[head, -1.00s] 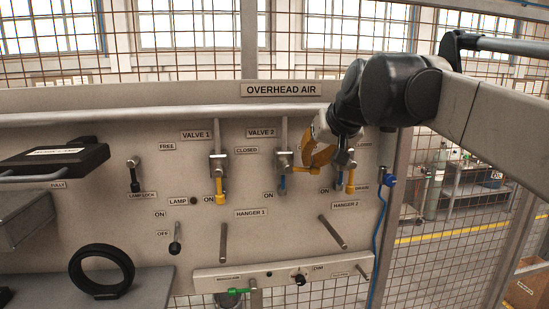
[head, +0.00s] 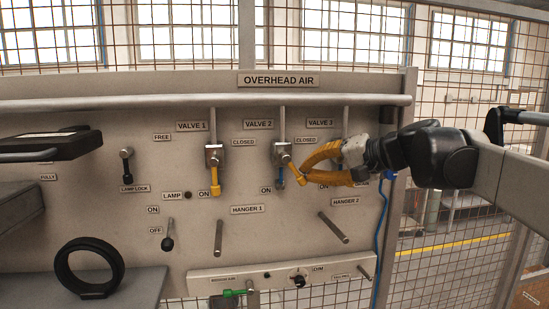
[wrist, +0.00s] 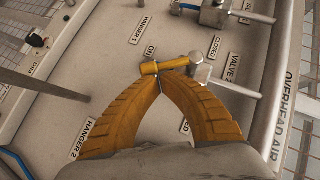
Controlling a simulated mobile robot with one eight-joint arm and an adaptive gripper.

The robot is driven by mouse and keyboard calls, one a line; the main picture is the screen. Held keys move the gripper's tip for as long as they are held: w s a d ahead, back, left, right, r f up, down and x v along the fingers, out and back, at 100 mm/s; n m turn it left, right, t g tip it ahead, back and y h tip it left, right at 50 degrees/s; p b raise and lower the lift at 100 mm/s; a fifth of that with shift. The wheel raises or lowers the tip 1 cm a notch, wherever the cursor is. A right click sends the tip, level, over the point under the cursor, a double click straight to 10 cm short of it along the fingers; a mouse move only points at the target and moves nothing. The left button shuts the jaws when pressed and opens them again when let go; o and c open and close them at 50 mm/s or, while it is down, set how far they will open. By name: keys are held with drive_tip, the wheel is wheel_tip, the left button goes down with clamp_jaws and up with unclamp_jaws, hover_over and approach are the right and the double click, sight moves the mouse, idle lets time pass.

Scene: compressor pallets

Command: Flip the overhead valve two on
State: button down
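The valve two body (head: 283,154) is on the panel under the VALVE 2 label (head: 258,124). Its yellow handle (head: 296,173) points down and to the right, tilted off straight down. It also shows in the wrist view (wrist: 163,66), lying across the fingertips near the ON label (wrist: 150,52). My gripper (head: 301,168) has yellow fingers and comes in from the right. In the wrist view, my gripper (wrist: 160,84) has its fingertips together, right at the side of the handle. I see no clear grasp around the handle.
Valve one (head: 214,155) is on the left, its yellow handle (head: 215,181) straight down. Valve three is largely hidden behind my gripper. Two hanger pegs (head: 219,238) (head: 333,228) stick out below. A blue hose (head: 382,220) hangs at the panel's right edge.

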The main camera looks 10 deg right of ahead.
sight(303, 182)
drive_tip(key=shift+a+f+m+t+y+b, duration=0.25)
drive_tip(key=shift+f+m+y+b, duration=0.15)
drive_tip(key=shift+f+y+b, duration=0.15)
drive_tip(key=shift+a+f+m+t+y+b, duration=0.2)
drive_tip(key=shift+f+m+y+b, duration=0.1)
drive_tip(key=shift+m+y+b, duration=0.25)
drive_tip(key=shift+a+f+m+t+y+b, duration=0.35)
drive_tip(key=shift+a+m+t+y+b, duration=0.2)
drive_tip(key=shift+m+y+b, duration=0.25)
drive_tip(key=shift+a, duration=0.35)
